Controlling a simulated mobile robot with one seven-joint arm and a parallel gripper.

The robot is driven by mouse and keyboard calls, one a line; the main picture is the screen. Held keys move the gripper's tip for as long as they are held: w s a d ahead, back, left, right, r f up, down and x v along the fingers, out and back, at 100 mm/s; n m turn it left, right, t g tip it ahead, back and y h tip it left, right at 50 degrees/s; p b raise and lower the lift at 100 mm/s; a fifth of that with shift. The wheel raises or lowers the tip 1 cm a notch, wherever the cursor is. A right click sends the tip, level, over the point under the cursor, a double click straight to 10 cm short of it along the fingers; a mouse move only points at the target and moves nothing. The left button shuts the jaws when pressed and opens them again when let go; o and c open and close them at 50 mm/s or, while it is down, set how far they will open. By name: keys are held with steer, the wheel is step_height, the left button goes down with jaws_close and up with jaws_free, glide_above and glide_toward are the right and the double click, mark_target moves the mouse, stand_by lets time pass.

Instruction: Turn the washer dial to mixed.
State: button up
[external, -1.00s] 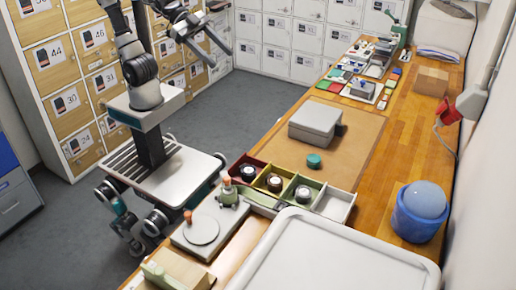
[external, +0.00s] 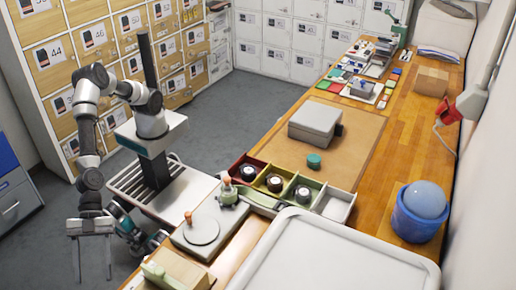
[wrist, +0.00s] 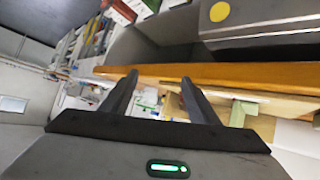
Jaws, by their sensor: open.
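I cannot make out a washer dial or its markings in either view. A white, rounded panel (external: 335,262) at the bottom of the external view may be the top of the washer; its front is hidden. In the wrist view a grey body with a yellow disc (wrist: 219,11) shows at the upper right; I cannot tell whether it belongs to the washer. My gripper (external: 92,277) hangs low at the left, beside my base, with its fingers pointing down. It is open and empty, apart from everything. Its two fingers also show spread in the wrist view (wrist: 160,78).
A long wooden bench (external: 395,150) runs along the right, with a row of coloured bins (external: 335,206), a grey box (external: 315,125) and a blue tub (external: 420,215). Lockers (external: 95,45) line the back and left. The grey floor (external: 245,95) between is clear.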

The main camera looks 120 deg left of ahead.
steer(key=s+a+f+n+t+y, duration=0.1)
steer(key=s+a+f+y, duration=0.3)
steer(key=f, duration=0.3)
steer(key=s+a+f+n+t+y, duration=0.1)
steer(key=s+a+f+n+y, duration=0.1)
steer(key=s+a+f, duration=0.35)
steer(key=s+a+r+n+t+y, duration=0.2)
steer(key=s+a+n+t+y, duration=0.15)
steer(key=s+a, duration=0.4)
steer(key=b+x, duration=0.2)
steer(key=x, duration=1.3)
steer(key=shift+w+d+t, duration=0.35)
steer(key=shift+d, duration=0.2)
steer(key=shift+f, duration=0.1)
steer(key=shift+c, duration=0.2)
steer(key=shift+y, duration=0.25)
steer(key=c, duration=1)
